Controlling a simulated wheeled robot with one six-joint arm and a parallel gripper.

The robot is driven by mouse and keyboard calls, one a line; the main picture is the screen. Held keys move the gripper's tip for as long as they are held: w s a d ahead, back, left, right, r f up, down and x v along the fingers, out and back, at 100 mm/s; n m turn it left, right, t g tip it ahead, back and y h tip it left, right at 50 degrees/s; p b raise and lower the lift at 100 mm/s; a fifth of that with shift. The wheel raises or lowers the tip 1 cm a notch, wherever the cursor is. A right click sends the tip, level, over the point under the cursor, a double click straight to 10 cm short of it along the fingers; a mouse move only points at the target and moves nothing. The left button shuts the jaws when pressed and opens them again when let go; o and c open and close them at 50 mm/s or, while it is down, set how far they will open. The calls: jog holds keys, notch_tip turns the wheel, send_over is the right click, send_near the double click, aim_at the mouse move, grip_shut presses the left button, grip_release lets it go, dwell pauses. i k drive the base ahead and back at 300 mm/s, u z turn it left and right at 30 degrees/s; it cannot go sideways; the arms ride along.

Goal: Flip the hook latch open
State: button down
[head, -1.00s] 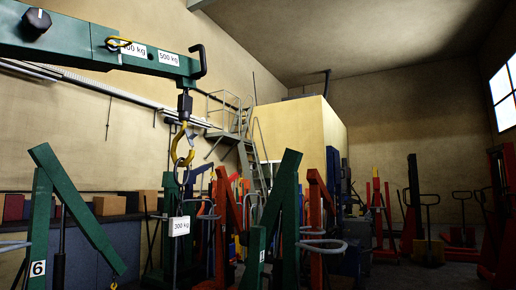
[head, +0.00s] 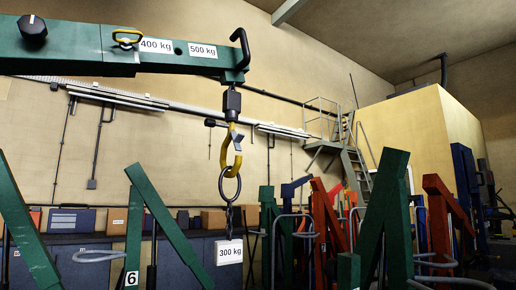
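A yellow hook (head: 226,152) hangs from a black swivel (head: 232,104) under the end of the green jib arm (head: 70,52), in the upper middle of the head view. A dark ring (head: 239,187) hangs in the hook's lower bend, with a chain and a white 300 kg tag (head: 229,252) below it. The latch at the hook's mouth is too small to make out, so I cannot tell whether it is open or shut. My gripper is not in view.
Green frame legs (head: 165,225) stand below the jib at left, and another green frame (head: 385,220) stands at right. Red jacks (head: 328,222) stand behind. Boxes and blue cabinets (head: 90,262) line the wall. A yellow block (head: 420,130) and stairs are farther back.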

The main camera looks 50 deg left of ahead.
aim_at(236, 140)
jog(key=u, duration=0.25)
jog(key=i, duration=0.65)
jog(key=u, duration=1.25)
jog(key=i, duration=0.7)
jog(key=u, duration=0.75)
